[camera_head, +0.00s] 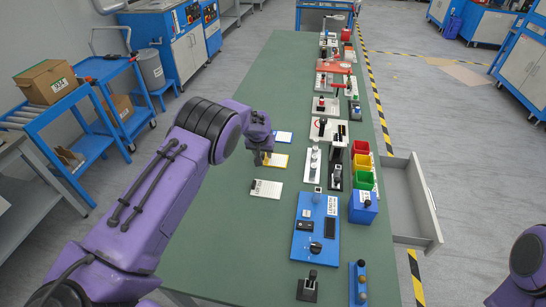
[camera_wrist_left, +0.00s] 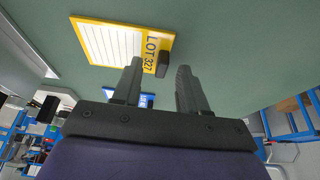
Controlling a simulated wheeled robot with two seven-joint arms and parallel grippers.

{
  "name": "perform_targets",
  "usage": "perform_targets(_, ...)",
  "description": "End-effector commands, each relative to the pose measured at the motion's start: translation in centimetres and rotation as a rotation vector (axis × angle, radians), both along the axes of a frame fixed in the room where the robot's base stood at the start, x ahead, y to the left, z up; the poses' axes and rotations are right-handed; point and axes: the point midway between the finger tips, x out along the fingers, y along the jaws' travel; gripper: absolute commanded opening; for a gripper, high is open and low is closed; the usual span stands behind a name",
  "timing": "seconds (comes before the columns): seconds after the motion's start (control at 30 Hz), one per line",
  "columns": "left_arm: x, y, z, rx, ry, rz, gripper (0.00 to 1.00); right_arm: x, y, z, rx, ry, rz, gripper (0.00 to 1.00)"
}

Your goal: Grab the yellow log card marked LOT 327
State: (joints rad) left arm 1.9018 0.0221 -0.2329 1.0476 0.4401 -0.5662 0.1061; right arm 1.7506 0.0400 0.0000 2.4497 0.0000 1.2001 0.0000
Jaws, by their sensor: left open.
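The yellow log card (camera_head: 278,161) lies on the green table, with my left gripper (camera_head: 263,158) over its left side. In the left wrist view the yellow card (camera_wrist_left: 108,40) shows white lined paper, the label LOT 327 and a dark block at its labelled end. My left gripper (camera_wrist_left: 160,75) is open there, with nothing between its fingers. One fingertip appears near the card's labelled edge; I cannot tell whether it touches. My right gripper is out of view.
A blue-edged card (camera_head: 284,137) lies beyond the yellow one, and a white card with a dark end (camera_head: 266,189) lies nearer. Several fixtures, a blue panel (camera_head: 316,230) and coloured bins (camera_head: 362,160) line the right side. The left of the table (camera_head: 220,235) is clear.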

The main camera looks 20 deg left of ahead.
Motion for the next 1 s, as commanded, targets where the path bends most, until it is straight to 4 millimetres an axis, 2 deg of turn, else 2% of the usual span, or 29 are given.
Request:
perform_targets(0.07,0.2,0.1,-0.6,0.001,0.001,0.000,0.43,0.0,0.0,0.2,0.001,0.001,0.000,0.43)
perform_targets(0.27,0.2,0.1,-0.7,0.000,0.000,0.001,0.43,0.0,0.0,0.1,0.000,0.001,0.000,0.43)
perform_targets(0.37,0.2,0.1,-0.7,0.000,0.000,0.001,0.13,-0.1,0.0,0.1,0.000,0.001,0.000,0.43)
perform_targets(0.4,0.2,0.1,-0.7,0.000,0.000,0.001,0.00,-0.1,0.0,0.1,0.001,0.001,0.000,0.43)
perform_targets(0.77,0.2,0.1,-0.6,0.000,0.000,0.001,0.00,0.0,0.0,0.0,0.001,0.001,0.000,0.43)
perform_targets(0.87,0.3,0.1,0.2,-0.001,-0.002,0.001,0.00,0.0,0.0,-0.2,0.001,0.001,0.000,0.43)
perform_targets(1.0,0.3,0.0,2.7,-0.001,-0.005,0.000,0.00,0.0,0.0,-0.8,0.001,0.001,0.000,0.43)
